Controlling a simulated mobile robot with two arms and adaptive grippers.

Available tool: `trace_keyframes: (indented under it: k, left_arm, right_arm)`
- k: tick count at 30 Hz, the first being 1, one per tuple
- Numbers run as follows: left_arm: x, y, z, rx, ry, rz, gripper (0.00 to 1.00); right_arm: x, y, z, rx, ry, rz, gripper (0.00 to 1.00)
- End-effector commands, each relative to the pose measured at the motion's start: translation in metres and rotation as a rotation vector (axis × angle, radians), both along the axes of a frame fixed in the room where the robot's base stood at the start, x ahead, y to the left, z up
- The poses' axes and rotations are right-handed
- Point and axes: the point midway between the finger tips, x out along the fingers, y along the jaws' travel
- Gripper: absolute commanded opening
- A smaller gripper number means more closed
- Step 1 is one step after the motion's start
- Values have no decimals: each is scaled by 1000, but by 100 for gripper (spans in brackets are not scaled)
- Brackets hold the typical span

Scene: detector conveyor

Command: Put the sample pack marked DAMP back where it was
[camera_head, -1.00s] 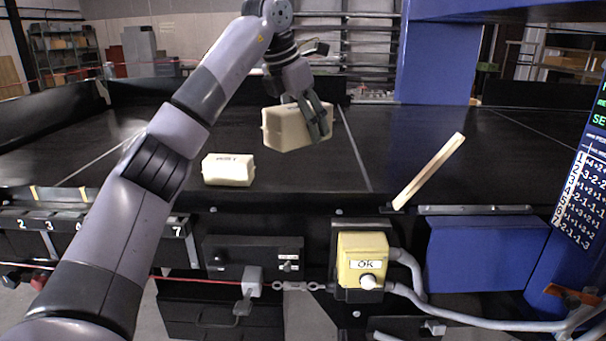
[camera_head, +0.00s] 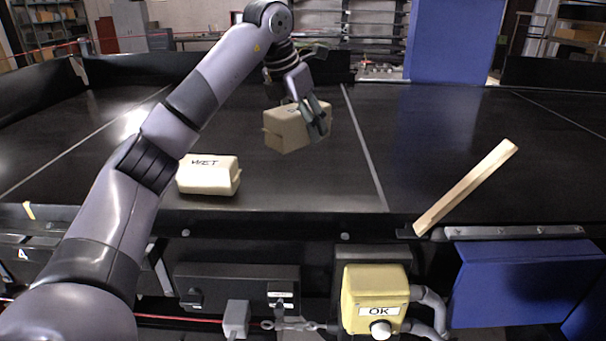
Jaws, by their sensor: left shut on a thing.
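My left gripper (camera_head: 316,118) is shut on a cream sample pack (camera_head: 284,130) and holds it over the black belt (camera_head: 290,185). The held pack's top lettering is mostly hidden by the fingers, so I cannot read it. A second cream pack marked WET (camera_head: 208,176) rests on the belt near its front edge, to the left of and nearer than the held pack. My right gripper is not in view.
A pale wooden bar (camera_head: 466,188) slants up from the belt's front edge at right. A yellow OK button box (camera_head: 375,299) is below the edge. A blue column (camera_head: 457,40) stands behind. The belt's middle is clear.

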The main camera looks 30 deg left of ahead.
Motion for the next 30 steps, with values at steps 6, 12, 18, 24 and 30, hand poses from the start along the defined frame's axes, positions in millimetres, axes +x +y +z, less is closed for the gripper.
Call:
trace_keyframes:
  k: [6,12,18,24,30]
  left_arm:
    - [-1,1,-54,1,3,1,11]
    - [0,1,-82,0,-2,2,11]
    - [0,1,-101,1,1,1,11]
    - [0,1,-123,0,-1,1,11]
    - [1,1,-125,0,-3,1,11]
  right_arm:
    - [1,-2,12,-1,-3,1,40]
    - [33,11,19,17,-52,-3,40]
    - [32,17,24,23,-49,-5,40]
    - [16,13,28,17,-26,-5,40]
    - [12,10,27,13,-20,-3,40]
